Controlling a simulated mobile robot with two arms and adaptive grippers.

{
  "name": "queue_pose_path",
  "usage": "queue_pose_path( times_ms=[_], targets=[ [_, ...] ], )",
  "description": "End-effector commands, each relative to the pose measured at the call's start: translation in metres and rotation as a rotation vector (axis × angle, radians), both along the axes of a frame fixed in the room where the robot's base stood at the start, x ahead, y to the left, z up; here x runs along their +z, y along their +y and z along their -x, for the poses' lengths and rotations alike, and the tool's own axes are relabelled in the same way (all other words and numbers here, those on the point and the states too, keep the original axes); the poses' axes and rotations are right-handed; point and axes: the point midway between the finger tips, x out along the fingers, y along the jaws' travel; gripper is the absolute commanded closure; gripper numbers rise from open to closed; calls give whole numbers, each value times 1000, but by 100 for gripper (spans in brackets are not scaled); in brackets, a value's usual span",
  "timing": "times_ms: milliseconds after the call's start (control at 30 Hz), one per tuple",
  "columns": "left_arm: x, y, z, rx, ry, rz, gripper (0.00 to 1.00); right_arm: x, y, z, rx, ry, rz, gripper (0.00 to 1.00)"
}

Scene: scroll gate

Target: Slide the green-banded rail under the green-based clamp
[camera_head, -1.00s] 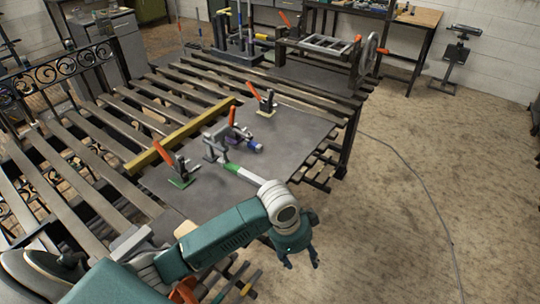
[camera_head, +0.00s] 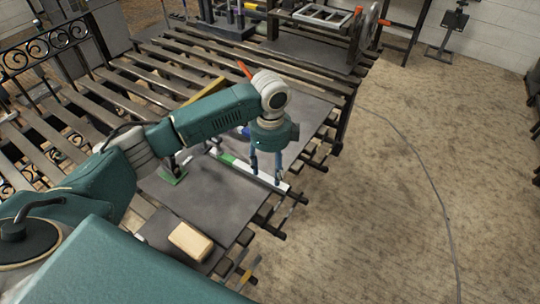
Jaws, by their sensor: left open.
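The rail (camera_head: 240,167) lies on the dark grey plate, pale with a green band near its left end. Its right end reaches the plate's right edge. The green-based clamp (camera_head: 172,177) stands on the plate left of the rail; my arm hides most of it, leaving the green base visible. The rail's banded end is to the right of that base, apart from it. My left gripper (camera_head: 266,172) points down over the right part of the rail, fingers open and apart; contact with the rail cannot be told. My right gripper is not in view.
The dark plate (camera_head: 215,200) has clear room in front of the rail. A tan block (camera_head: 190,241) lies near the front. Table slats run behind and left.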

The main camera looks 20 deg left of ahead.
Motion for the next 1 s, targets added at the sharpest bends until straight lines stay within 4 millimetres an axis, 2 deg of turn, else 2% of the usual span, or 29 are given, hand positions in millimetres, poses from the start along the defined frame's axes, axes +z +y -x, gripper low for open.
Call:
queue_pose_path(
  times_ms=[100,300,500,733,1000],
  targets=[
    [-21,0,1,0,4,-1,48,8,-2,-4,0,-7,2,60],
    [-47,0,1,1,2,0,48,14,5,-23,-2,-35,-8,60],
    [-56,0,0,-1,-1,0,48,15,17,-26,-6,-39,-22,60],
    [-57,0,0,0,-1,0,48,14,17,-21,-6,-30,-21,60],
    [-56,0,0,0,-1,0,100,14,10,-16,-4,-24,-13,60]
  ],
)
